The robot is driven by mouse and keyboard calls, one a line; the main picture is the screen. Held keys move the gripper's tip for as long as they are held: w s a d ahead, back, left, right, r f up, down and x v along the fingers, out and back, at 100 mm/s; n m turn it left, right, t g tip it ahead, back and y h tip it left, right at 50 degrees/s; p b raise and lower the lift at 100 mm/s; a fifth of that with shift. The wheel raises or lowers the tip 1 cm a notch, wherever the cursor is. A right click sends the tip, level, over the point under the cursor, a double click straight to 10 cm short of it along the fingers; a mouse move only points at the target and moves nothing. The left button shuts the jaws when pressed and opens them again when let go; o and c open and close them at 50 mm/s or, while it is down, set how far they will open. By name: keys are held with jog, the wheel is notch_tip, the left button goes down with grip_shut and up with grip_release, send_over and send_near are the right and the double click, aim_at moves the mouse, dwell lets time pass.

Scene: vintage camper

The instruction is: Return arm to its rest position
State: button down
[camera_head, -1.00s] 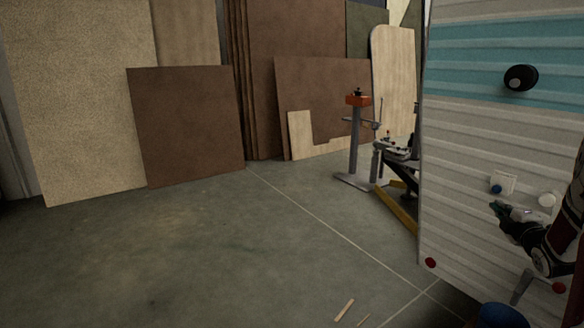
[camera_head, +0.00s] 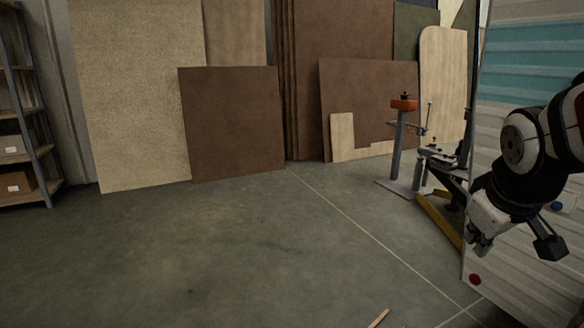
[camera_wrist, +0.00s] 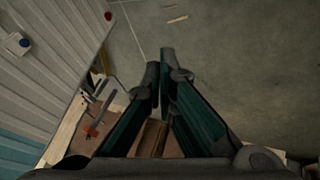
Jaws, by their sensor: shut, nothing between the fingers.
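My arm (camera_head: 530,150) is folded at the right side of the head view, in front of the camper's ribbed wall. My gripper shows clearly in the wrist view (camera_wrist: 159,75), with its two dark green fingers meeting at the tips. Nothing is held between them. In the head view the arm's end is foreshortened, and I cannot make out the fingertips there. The fingers appear clear of the camper wall (camera_wrist: 55,65) in the wrist view.
The white and teal camper side (camera_head: 515,90) stands close on the right. A stand with an orange top (camera_head: 403,104) and a yellow-based machine (camera_head: 440,215) stand beyond it. Wood panels (camera_head: 232,125) lean at the back; a shelf (camera_head: 25,120) stands left. The middle floor is open.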

jog(key=s+a+f+m+g+y, duration=0.1)
jog(key=s+a+g, duration=0.1)
jog(key=s+a, duration=0.5)
jog(key=s+a+f+m+g+y, duration=0.1)
jog(key=s+a+g, duration=0.15)
jog(key=s, duration=0.75)
jog(key=s+a+f+g+y, duration=0.1)
jog(key=s+a, duration=0.4)
jog(key=s, duration=0.4)
notch_tip(320, 180, up, 28)
jog(key=t+p, duration=0.4)
jog(key=p, duration=2.2)
jog(key=shift+w+d+f+p, duration=0.15)
jog(key=shift+w+d+p, duration=0.15)
jog(key=shift+d+p, duration=0.05)
